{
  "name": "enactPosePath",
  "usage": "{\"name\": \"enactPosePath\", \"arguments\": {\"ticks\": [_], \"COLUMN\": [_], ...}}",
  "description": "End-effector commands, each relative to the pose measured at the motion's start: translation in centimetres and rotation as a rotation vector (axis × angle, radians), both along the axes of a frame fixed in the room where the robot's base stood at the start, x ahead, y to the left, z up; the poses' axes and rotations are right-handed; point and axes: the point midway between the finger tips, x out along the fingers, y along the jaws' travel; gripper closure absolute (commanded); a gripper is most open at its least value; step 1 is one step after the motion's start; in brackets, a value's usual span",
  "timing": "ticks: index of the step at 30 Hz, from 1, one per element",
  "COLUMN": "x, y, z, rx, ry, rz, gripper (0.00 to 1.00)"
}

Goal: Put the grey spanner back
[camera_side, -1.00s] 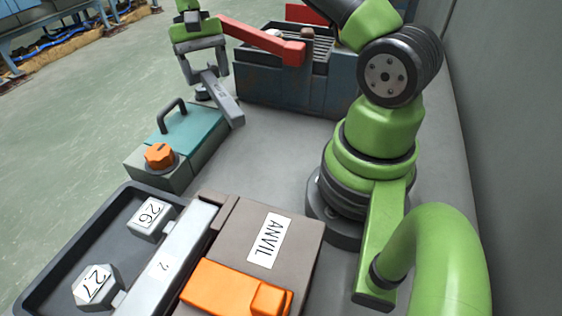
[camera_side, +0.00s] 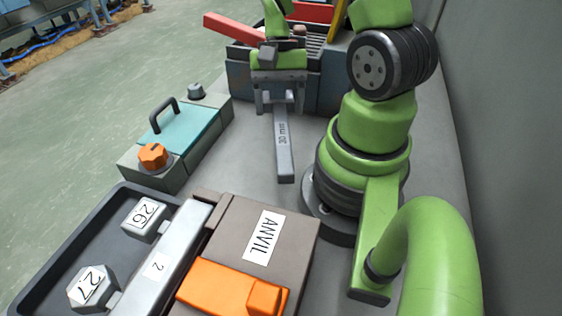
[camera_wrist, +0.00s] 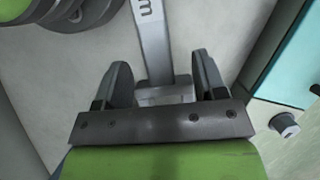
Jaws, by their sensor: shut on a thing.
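The grey spanner (camera_side: 283,150), marked "30 mm" along its handle, hangs from my gripper (camera_side: 277,100) in the side view. My gripper is shut on the spanner's far end, in front of the dark blue box. The handle points toward the camera, over the grey bench. In the wrist view the spanner (camera_wrist: 154,40) runs up from between the two dark fingers of my gripper (camera_wrist: 155,85). Whether the spanner touches the bench is hard to tell.
The teal-lidded box (camera_side: 186,138) with an orange knob (camera_side: 153,157) stands at left. A dark tray (camera_side: 70,235) holds blocks 26 (camera_side: 145,217) and 27 (camera_side: 93,287). The anvil (camera_side: 228,232) bears an orange piece (camera_side: 230,288). The dark blue box (camera_side: 243,83) with a red handle (camera_side: 233,27) stands behind.

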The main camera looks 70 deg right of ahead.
Motion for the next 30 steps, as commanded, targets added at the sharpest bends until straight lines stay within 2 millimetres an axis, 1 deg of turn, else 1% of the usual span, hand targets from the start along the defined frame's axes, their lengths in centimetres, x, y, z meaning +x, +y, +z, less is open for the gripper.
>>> {"name": "enactPosePath", "arguments": {"ticks": [3,7,9,14,21,24,30], "x": [-0.3,-0.2,-0.2,-0.1,-0.1,-0.1,-0.1], "y": [0.1,0.1,0.1,0.1,0.1,0.1,0.0], "z": [-2.0,-4.2,-5.0,-6.1,-9.0,-9.5,-9.4], "rx": [0.005,0.005,0.005,0.003,0.003,0.002,0.001], "ry": [0.008,0.008,0.006,0.003,0.005,0.003,0.003], "rz": [-0.003,-0.003,-0.002,-0.001,-0.002,0.000,0.000], "gripper": [0.68,0.68,0.68,0.68,0.68,0.68,0.68]}}
